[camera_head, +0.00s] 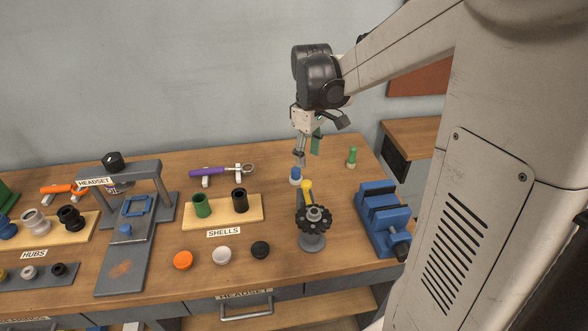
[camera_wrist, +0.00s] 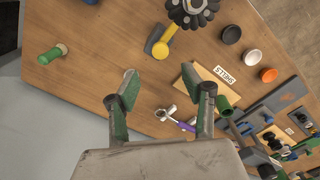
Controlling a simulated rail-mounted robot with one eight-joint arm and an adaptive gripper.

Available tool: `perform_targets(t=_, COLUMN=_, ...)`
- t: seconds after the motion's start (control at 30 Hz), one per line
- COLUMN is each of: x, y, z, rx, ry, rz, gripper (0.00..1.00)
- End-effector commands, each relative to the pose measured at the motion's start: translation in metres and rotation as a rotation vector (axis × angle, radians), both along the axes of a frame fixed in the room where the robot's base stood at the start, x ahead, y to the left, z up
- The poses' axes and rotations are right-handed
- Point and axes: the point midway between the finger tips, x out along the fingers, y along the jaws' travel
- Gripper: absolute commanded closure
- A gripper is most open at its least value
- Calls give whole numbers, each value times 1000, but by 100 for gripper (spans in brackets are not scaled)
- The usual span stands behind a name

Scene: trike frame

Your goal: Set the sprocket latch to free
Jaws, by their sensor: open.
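A dark toothed sprocket (camera_head: 313,218) sits on a round grey stand (camera_head: 312,241) near the table's front right; the sprocket also shows at the top of the wrist view (camera_wrist: 192,10). A yellow-knobbed latch lever (camera_head: 306,187) stands just behind the sprocket, beside a small grey block. In the wrist view the yellow lever (camera_wrist: 162,46) lies beyond my fingertips, beside the grey block (camera_wrist: 155,37). My gripper (camera_head: 307,158) is above the table, behind and above the lever. The latch's setting is unclear.
A blue vise (camera_head: 383,215) stands right of the sprocket. The shells board (camera_head: 238,214), several caps and a purple-handled wrench (camera_head: 215,171) lie left.

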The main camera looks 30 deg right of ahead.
Motion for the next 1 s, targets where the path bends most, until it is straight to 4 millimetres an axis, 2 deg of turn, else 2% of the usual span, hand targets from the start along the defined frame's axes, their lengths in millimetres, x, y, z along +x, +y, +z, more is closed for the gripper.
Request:
perform_targets(t=0.3, x=0, y=0, z=-55, rx=0, ry=0, rz=0, gripper=56)
perform_targets(t=0.5, x=0, y=0, z=-81, rx=0, ry=0, rz=0, gripper=56)
perform_targets(t=0.7, x=0, y=0, z=-93, rx=0, ry=0, rz=0, gripper=56)
perform_targets(t=1.0, x=0, y=0, z=-95, rx=0, ry=0, rz=0, gripper=56)
